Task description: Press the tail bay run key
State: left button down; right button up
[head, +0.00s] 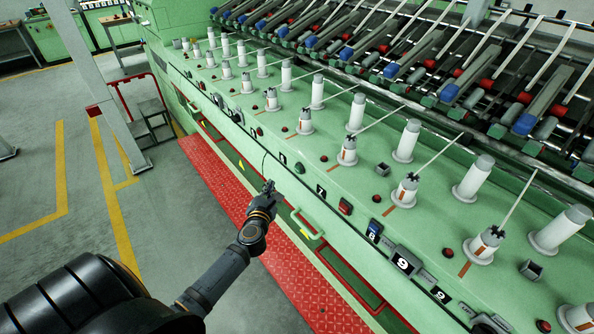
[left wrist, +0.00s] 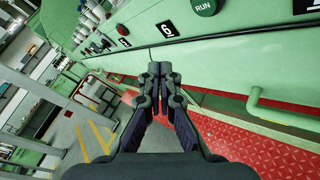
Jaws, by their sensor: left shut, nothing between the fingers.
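A round green key marked RUN (left wrist: 205,6) is on the green machine front at the top of the left wrist view, partly cut off by the frame edge. A green key (head: 300,167) also shows in the head view, just right of my left gripper. I cannot tell from its marking whether it is the tail bay key. My left gripper (head: 268,188) is shut and empty, in front of the machine's front panel. In the left wrist view its closed fingers (left wrist: 160,72) point toward the panel, below and left of the RUN key, apparently apart from it. My right gripper is not in view.
The long green machine (head: 240,115) carries rows of white bobbins (head: 356,112). Number plates (left wrist: 167,29) and a red key (head: 345,207) sit along its front. A green handrail (head: 307,223) juts out over a red tread strip (head: 220,180). Grey floor lies left.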

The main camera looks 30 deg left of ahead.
aim_at(298, 169)
pick_arm(q)
jog(key=w+d+b, duration=0.1)
jog(key=w+d, duration=0.2)
jog(key=w, duration=0.4)
jog(key=shift+w, duration=0.25)
jog(key=shift+d, duration=0.1)
dwell(1.1)
jog(key=shift+w+d, duration=0.15)
jog(key=shift+w, duration=0.25)
jog(key=shift+w+d, duration=0.15)
jog(key=shift+w, duration=0.2)
dwell(0.7)
jog(key=shift+s, duration=0.15)
jog(key=shift+s+a+p, duration=0.35)
jog(key=shift+s, duration=0.3)
